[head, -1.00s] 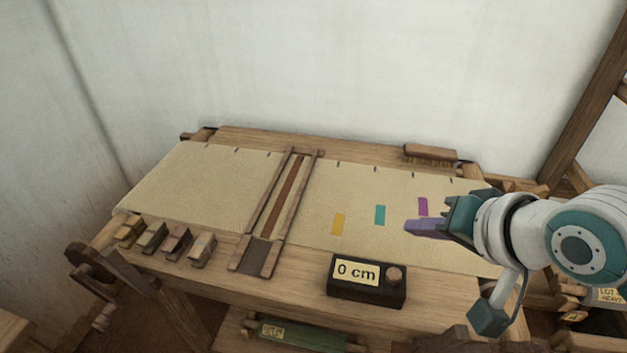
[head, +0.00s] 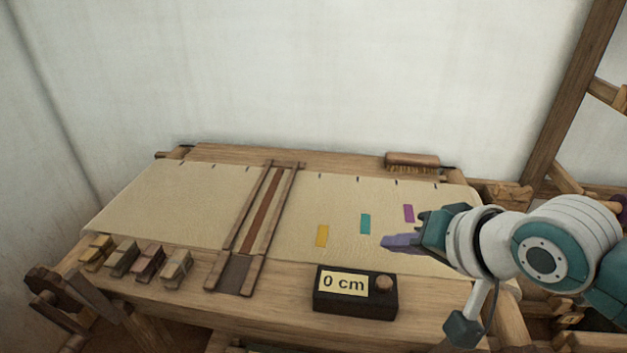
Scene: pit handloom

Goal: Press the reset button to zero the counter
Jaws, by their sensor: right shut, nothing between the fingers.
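The counter (head: 355,303) is a dark box on the loom's front beam. Its pale label (head: 343,283) reads "0 cm". The reset button (head: 384,283) is a round brown knob on the right part of the box's top. My right gripper (head: 386,242) is shut and empty, with purple fingers pointing left above the cream cloth. It is behind the button in the picture and apart from it. My left gripper is not in view.
The cream cloth (head: 150,205) carries yellow (head: 322,236), teal (head: 365,223) and magenta (head: 408,213) patches. A wooden frame (head: 262,225) crosses it. Several small blocks (head: 148,262) lie front left. A brush (head: 411,161) lies at the back right.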

